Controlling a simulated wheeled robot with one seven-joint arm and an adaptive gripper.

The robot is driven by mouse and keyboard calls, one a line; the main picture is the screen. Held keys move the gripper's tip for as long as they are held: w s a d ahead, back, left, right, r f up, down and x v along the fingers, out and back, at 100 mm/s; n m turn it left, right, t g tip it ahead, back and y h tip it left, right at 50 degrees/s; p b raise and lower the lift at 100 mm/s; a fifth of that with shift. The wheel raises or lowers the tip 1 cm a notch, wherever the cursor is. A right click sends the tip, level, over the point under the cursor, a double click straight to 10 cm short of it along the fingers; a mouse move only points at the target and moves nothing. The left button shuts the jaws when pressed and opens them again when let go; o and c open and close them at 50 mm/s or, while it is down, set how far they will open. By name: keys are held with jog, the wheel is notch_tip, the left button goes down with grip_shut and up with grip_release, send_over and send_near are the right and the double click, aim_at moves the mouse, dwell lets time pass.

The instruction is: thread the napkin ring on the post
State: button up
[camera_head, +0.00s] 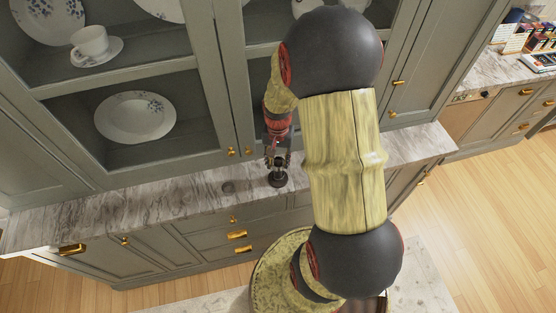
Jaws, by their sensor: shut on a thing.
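My gripper (278,163) is over the grey marble counter, pointing down, directly above a small dark post with a round base (278,181). The post stands upright on the counter near its front edge. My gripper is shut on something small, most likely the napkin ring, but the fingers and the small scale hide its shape. I cannot tell whether the ring is around the post or just above it.
Glass-fronted cabinets with plates (135,117) and a cup (90,41) rise behind. The counter is clear farther left.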

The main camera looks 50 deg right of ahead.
jog(key=o, duration=1.1)
jog(key=shift+c, duration=0.2)
jog(key=shift+r+p, duration=2.85)
jog(key=shift+r, duration=1.15)
